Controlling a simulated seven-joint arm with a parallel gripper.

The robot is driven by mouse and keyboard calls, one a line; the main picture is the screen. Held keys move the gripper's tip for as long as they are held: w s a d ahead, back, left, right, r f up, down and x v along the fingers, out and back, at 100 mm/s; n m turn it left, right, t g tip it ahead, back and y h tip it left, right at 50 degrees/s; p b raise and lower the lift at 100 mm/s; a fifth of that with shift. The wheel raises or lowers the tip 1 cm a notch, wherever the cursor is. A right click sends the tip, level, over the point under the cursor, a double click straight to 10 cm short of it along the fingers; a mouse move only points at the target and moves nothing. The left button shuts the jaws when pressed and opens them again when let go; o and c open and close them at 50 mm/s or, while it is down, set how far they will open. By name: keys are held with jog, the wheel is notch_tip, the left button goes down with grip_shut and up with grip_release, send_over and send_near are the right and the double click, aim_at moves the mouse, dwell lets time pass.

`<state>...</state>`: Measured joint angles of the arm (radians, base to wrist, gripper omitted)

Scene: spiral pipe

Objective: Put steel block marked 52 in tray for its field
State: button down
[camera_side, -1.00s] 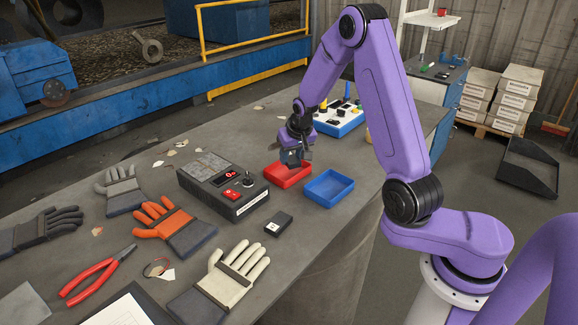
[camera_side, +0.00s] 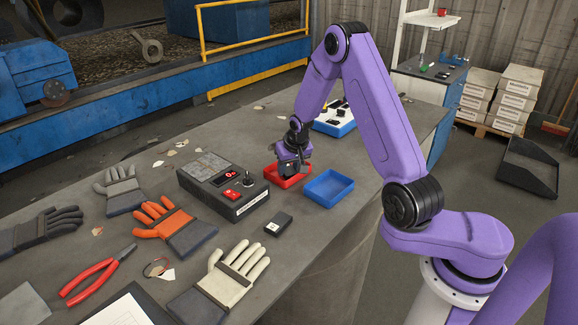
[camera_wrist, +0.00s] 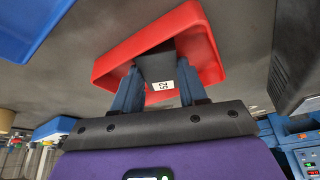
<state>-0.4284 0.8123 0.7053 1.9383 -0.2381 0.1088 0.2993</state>
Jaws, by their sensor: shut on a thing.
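A dark steel block (camera_wrist: 157,68) with a white label is between the fingers of my gripper (camera_wrist: 160,88) in the wrist view. The label is turned on its side and appears to read 52. My gripper (camera_side: 289,172) is shut on the block, at the red tray (camera_side: 273,171) in the side view. The red tray also shows in the wrist view (camera_wrist: 205,62), with the block within its outline. I cannot tell whether the block touches the tray floor. The blue tray (camera_side: 329,187) is empty, to the right of the red one. In the side view my gripper hides the block.
A dark instrument box (camera_side: 224,188) with a red display stands left of the red tray. Another dark labelled block (camera_side: 279,223) lies in front. Gloves and red pliers (camera_side: 97,276) lie farther left. A blue-and-white bin (camera_side: 335,122) of small parts stands behind.

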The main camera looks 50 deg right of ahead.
jog(key=c, duration=0.6)
grip_release()
jog(key=shift+s+r, duration=0.1)
jog(key=shift+r, duration=0.5)
jog(key=v, duration=1.1)
jog(key=s+a+r+n+g+y, duration=0.1)
jog(key=s+a+n, duration=0.3)
jog(key=a, duration=0.3)
jog(key=s+a+r+n+g+y, duration=0.15)
jog(key=s+a+n, duration=0.25)
jog(key=a, duration=0.4)
jog(key=s+r+n+g, duration=0.1)
jog(key=s+n, duration=0.8)
jog(key=s, duration=1.5)
jog(key=shift+d+r+n, duration=0.2)
jog(key=shift+r+n, duration=0.1)
jog(key=shift+n, duration=0.1)
